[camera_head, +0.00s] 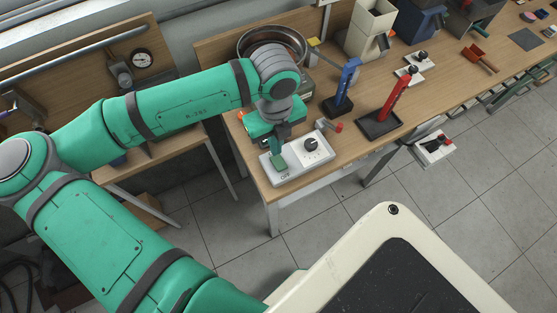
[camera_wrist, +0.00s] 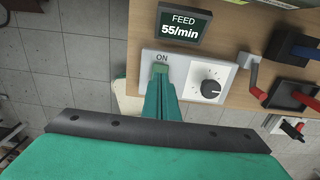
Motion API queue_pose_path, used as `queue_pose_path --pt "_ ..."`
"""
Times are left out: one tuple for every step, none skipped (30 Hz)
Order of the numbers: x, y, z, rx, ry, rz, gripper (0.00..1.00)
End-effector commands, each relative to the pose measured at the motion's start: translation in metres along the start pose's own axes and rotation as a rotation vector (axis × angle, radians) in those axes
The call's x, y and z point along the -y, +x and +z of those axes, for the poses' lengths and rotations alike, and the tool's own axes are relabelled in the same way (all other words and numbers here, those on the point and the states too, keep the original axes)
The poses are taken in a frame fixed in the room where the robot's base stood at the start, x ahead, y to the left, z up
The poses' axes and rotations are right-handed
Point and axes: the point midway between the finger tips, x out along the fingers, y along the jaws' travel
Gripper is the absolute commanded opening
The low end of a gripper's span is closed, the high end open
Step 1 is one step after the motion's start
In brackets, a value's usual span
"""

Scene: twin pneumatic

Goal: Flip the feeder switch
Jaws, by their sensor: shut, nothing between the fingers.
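The feeder box is a white panel (camera_head: 298,170) near the front edge of the bench, with a dark knob (camera_head: 311,144) and the word OFF at its near end. In the wrist view its panel (camera_wrist: 203,61) shows the word ON above a pale green switch (camera_wrist: 159,70). The knob (camera_wrist: 210,88) is right of it. My gripper (camera_head: 279,160) is shut and empty, tips down at the switch. In the wrist view its fingers (camera_wrist: 160,86) cover the lower part of the switch; I cannot tell whether they touch it.
A display (camera_wrist: 184,26) above the box reads FEED 55/min. A small red-handled lever (camera_head: 333,126) stands beside the box. Blue (camera_head: 346,85) and red (camera_head: 396,98) upright levers stand farther right. A metal bowl (camera_head: 290,42) is behind my wrist. Open floor lies before the bench.

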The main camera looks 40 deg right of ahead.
Motion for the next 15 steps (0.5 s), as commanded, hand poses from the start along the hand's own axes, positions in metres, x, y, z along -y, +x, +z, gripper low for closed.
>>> queue_pose_path --pt "0.0 -0.004 0.0 0.001 0.0 -0.001 0.0" --pt "0.0 -0.006 0.0 0.001 0.0 -0.001 0.0" --pt "0.0 -0.009 0.0 0.0 0.0 -0.001 0.0" --pt "0.0 -0.011 0.0 0.0 0.0 -0.001 0.0" --pt "0.0 -0.013 0.0 0.0 0.001 -0.001 0.0" --pt "0.0 -0.015 0.0 0.001 0.0 -0.001 0.0" --pt "0.0 -0.017 0.0 0.001 0.0 -0.001 0.0" --pt "0.0 -0.02 0.0 0.001 0.0 -0.001 0.0" --pt "0.0 -0.022 0.0 0.001 0.0 -0.001 0.0" --pt "0.0 -0.024 0.0 0.0 0.0 -0.001 0.0" --pt "0.0 -0.026 0.0 0.0 0.0 -0.001 0.0" --pt "0.0 -0.029 0.0 0.001 0.0 -0.001 0.0" --pt "0.001 -0.031 0.0 0.001 0.0 -0.002 0.0" --pt "0.0 -0.032 0.0 0.001 0.0 -0.001 0.0" --pt "0.0 -0.034 0.0 0.001 0.0 -0.001 0.0"
